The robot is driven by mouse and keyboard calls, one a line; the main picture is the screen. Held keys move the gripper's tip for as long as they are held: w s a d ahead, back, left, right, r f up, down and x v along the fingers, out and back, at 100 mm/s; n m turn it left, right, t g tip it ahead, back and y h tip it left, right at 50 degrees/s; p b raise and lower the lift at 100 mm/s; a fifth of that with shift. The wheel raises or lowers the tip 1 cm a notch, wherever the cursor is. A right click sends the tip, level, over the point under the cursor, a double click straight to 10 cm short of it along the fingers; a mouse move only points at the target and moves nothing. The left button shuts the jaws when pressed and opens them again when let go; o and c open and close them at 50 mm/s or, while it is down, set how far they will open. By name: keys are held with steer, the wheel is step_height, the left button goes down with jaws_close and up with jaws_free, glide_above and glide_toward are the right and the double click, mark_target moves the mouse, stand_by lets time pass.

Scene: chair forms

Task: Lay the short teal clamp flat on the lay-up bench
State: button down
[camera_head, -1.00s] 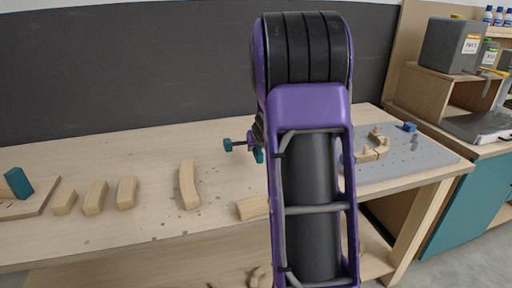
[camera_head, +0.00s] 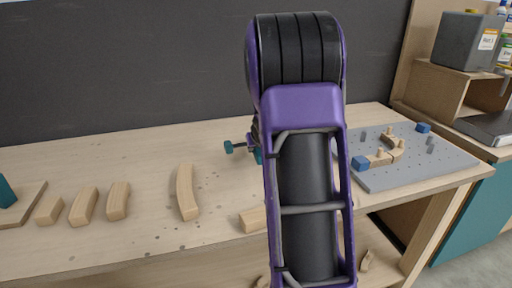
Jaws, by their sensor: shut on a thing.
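A short teal clamp (camera_head: 229,147) with a dark screw shows just left of my purple arm, above the lay-up bench. My gripper (camera_head: 256,145) is mostly hidden behind my arm and is shut on the clamp. Part of the clamp is hidden too. The lay-up bench (camera_head: 110,162) is a pale wooden top running across the view. I cannot tell how high the clamp is above it.
Several curved wooden pieces (camera_head: 187,192) lie on the bench at the left and middle. A grey pegboard plate (camera_head: 430,170) with blocks and pegs lies at the right. A wooden board (camera_head: 28,204) lies at the far left. Bare bench shows behind the wooden pieces.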

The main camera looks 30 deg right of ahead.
steer(key=shift+f+b, duration=1.15)
steer(key=shift+f, duration=1.25)
steer(key=shift+c, duration=1.8)
jaws_free()
steer(key=p+v, duration=0.2)
steer(key=v, duration=0.5)
steer(key=shift+r, duration=0.3)
steer(key=shift+v, duration=0.8)
